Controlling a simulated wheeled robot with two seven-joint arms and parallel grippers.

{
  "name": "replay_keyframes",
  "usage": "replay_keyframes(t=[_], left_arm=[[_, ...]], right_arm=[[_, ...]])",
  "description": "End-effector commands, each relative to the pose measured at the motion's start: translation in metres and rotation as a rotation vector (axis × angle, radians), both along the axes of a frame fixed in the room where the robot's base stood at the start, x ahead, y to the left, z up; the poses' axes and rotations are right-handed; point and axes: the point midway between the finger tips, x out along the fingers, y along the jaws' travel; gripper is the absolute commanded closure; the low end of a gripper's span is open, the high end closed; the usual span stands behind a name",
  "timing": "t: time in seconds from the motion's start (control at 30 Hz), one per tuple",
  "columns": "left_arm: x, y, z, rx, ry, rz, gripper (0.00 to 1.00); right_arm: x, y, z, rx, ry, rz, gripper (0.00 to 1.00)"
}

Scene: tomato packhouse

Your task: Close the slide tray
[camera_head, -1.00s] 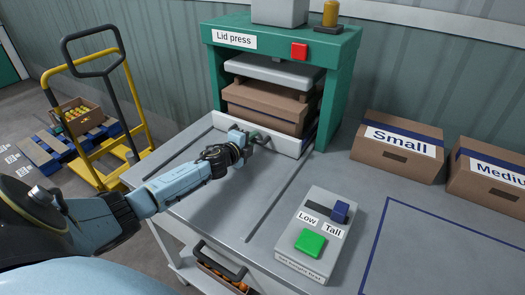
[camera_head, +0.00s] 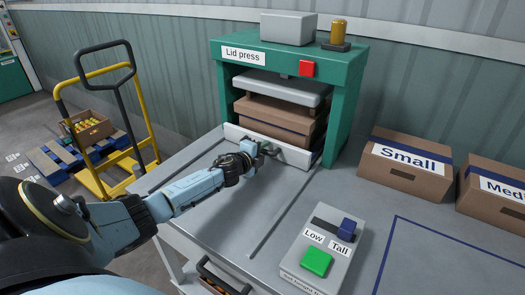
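The slide tray (camera_head: 294,155) shows as a pale front panel low in the mouth of the green lid press (camera_head: 352,60). A closed brown carton (camera_head: 275,117) sits behind the panel, under the grey press plate (camera_head: 276,87). My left gripper (camera_head: 266,149) is at the middle of the panel, where a dark handle is partly hidden by it. The fingers are too small and dark to tell whether they are shut on the handle. My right gripper is not in view.
Two rails run along the bench (camera_head: 215,214) in front of the press. A control box (camera_head: 322,250) with a green button and blue slider stands at front right. Cartons marked Small (camera_head: 405,172) and Medium (camera_head: 492,195) stand to the right. A yellow hand truck (camera_head: 148,120) is beyond the bench.

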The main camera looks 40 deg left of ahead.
Motion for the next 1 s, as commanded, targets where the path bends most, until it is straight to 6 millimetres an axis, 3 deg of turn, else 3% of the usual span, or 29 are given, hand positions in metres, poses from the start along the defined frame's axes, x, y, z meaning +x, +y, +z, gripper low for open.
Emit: replay_keyframes(t=[0.27, 1.0], left_arm=[[-0.01, -0.002, 0.002, -0.001, 0.0, -0.002, 0.78], [-0.117, -0.018, 0.024, 0.0, 0.0, 0.0, 0.78]], right_arm=[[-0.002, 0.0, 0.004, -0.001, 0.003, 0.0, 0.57], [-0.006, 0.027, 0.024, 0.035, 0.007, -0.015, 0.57]])
